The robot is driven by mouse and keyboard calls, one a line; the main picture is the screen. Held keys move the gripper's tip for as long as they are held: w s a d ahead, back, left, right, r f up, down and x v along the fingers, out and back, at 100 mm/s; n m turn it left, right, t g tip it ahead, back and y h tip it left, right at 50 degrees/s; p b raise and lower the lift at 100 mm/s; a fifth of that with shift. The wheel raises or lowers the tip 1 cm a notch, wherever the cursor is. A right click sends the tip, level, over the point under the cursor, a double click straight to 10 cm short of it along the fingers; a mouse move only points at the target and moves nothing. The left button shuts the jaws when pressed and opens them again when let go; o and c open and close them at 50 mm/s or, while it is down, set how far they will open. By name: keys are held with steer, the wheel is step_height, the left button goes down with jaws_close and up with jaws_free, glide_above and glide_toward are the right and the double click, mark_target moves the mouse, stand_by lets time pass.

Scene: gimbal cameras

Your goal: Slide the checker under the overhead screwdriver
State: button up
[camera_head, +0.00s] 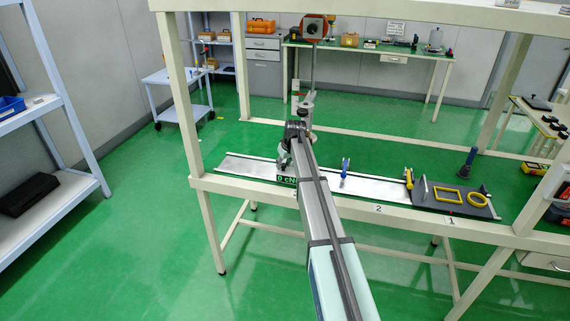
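The checker is largely hidden behind my arm. Its dark display, reading "0 cN" (287,180), shows at the front edge of the pale metal track (245,166) on the bench. The overhead screwdriver (312,62) appears to be the slim upright tool hanging below a red block at the top beam, above and behind the arm's far end. My gripper (284,157) is small at the arm's far end, close above the display. My arm hides most of it, so its fingers and any contact with the checker cannot be made out.
A blue clamp-like piece (345,168) stands on the track right of my arm. Farther right, a dark board (452,199) carries a yellow frame (447,194) and yellow ring (477,200). A blue-handled tool (467,162) stands behind. The track's left end is clear.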

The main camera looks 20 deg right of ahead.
steer(key=shift+o, duration=0.3)
steer(key=v, duration=1.2)
